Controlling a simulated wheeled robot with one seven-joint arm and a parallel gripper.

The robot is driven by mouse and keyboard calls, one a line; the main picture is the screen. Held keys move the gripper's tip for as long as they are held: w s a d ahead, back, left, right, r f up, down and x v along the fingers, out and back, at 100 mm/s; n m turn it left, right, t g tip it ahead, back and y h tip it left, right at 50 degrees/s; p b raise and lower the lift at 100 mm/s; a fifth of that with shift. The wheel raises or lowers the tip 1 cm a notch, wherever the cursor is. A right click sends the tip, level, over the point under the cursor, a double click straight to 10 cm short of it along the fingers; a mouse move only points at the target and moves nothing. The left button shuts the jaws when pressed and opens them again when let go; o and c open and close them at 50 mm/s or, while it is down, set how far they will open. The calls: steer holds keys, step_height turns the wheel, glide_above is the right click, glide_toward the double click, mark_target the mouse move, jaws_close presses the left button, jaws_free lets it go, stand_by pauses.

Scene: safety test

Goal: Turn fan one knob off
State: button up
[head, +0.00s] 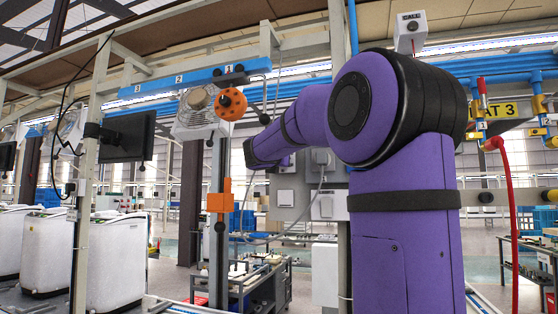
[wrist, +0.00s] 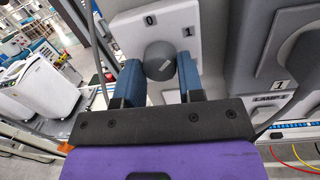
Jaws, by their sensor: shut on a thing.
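A dark grey round knob (wrist: 157,54) with a pale stripe stands on a white box (wrist: 120,25) marked 0 and 1 in the wrist view. My gripper (wrist: 160,68) is shut on the knob, with one blue finger on each side. The stripe is tilted, and I cannot tell which mark the knob is set to. A fan (head: 197,108) hangs below the blue rail (head: 200,76), near the label 1, in the head view. My purple arm hides the gripper and the knob there.
A grey panel with a plate marked 1 (wrist: 280,85) and a LAMP label (wrist: 270,100) is close on the right in the wrist view. An orange wheel (head: 231,104), a dark monitor (head: 128,136) and a red hose (head: 508,210) show in the head view. White machines (head: 117,262) stand at left.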

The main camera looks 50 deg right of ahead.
steer(key=shift+n+y, duration=0.5)
steer(key=shift+n, duration=4.6)
steer(key=o, duration=0.9)
steer(key=v, duration=1.1)
steer(key=shift+d+f, duration=0.1)
